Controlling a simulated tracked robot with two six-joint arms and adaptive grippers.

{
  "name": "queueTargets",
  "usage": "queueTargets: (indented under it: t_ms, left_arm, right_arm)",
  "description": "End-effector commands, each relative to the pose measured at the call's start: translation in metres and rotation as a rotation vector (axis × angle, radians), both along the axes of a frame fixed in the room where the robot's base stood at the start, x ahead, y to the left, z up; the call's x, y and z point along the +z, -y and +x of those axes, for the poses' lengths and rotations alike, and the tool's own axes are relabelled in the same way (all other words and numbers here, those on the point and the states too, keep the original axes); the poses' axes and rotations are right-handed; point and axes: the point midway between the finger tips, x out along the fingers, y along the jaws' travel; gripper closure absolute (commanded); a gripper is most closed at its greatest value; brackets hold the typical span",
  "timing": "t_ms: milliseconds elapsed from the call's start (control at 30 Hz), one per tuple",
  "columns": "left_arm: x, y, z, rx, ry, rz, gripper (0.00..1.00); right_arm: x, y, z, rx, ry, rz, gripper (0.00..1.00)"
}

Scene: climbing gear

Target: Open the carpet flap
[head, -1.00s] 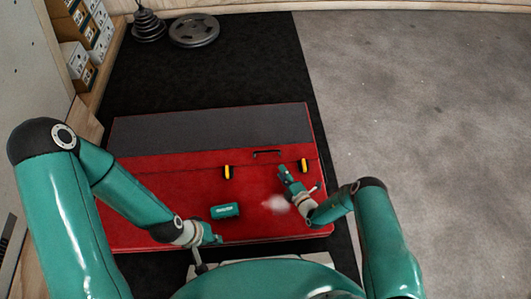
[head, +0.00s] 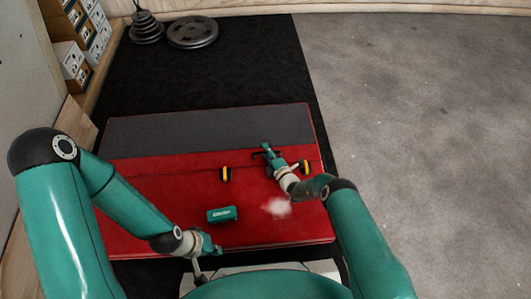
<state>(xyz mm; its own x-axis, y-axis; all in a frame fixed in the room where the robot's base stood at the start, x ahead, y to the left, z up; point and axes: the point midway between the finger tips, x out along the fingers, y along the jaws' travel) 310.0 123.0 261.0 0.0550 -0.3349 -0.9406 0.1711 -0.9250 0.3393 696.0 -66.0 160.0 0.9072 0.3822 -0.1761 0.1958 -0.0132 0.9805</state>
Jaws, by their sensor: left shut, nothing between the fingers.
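A red crash pad (head: 150,205) lies on the dark floor mat, with a dark grey carpet panel (head: 200,130) flat across its far part. A black strap handle (head: 257,154) sits near the panel's near edge. My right gripper (head: 267,150) is at this handle and partly covers it; whether its fingers are around the strap or only above it is too small to tell. My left gripper (head: 214,251) is shut and empty over the pad's near edge, well away from the handle.
Two yellow-and-black buckles (head: 226,174) (head: 304,166) flank the handle. A teal block (head: 221,214) and a white powdery patch (head: 277,207) are on the red surface. Weight plates (head: 192,31) and boxes (head: 72,60) stand at the back left. Grey floor (head: 430,130) is free at right.

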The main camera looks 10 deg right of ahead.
Motion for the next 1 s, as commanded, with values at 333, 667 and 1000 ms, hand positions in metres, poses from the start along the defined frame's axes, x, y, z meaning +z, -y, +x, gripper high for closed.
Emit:
queueTargets:
  t_ms: [333,667,1000]
  left_arm:
    - [0.000,0.000,0.000,0.000,0.000,0.000,1.00]
    - [0.000,0.000,0.000,-0.001,-0.001,0.000,1.00]
    - [0.018,0.000,0.000,0.000,0.000,0.000,1.00]
  right_arm:
    - [0.000,0.000,0.000,0.001,0.000,0.000,1.00]
    - [0.000,-0.006,-0.001,0.003,0.001,0.000,1.00]
    - [0.024,-0.002,0.003,0.005,-0.055,0.000,1.00]
